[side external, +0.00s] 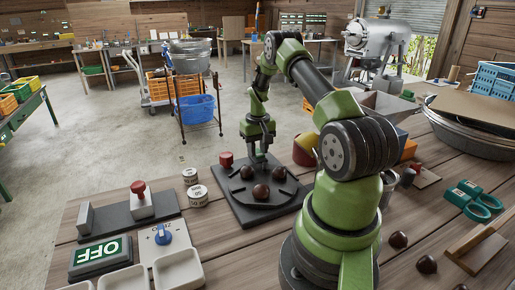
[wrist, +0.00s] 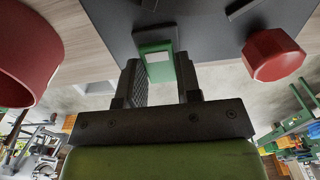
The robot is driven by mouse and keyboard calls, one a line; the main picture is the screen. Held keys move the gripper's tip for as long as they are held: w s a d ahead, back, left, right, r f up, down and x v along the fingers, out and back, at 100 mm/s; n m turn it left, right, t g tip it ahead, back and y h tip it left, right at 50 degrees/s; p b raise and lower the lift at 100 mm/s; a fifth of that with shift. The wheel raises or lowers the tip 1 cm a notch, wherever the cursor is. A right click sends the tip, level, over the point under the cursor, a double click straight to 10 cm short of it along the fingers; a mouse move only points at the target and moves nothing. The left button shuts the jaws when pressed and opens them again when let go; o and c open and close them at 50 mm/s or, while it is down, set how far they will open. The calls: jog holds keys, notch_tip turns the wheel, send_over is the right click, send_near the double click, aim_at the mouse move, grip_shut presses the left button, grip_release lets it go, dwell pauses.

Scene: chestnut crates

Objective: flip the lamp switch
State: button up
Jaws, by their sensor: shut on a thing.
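A blue knob (side external: 162,235) sits on a pale plate with markings at the front left, beside a green sign reading OFF (side external: 98,257). I cannot tell for sure that this knob is the lamp switch. My gripper (side external: 258,158) is well away from it, low over the back of a dark board (side external: 245,212). In the wrist view my gripper (wrist: 160,76) is shut on a small green piece with a pale face (wrist: 157,62). Whether that piece is fixed to the board is unclear.
Several brown chestnuts (side external: 261,192) lie on the board. A red hexagonal knob (wrist: 273,55) is at its corner. A red-topped handle (side external: 139,191) stands on a grey base. Small tins (side external: 197,195) and white trays (side external: 180,271) are nearby. A red cup (wrist: 28,50) is close to my gripper.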

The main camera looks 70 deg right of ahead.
jog(key=shift+s+a+t+h, duration=0.15)
jog(key=shift+a+t+h, duration=0.05)
jog(key=shift+t+h, duration=0.55)
jog(key=o, duration=0.9)
jog(key=v, duration=0.9)
jog(key=shift+s+a+r, duration=0.1)
jog(key=shift+r, duration=0.3)
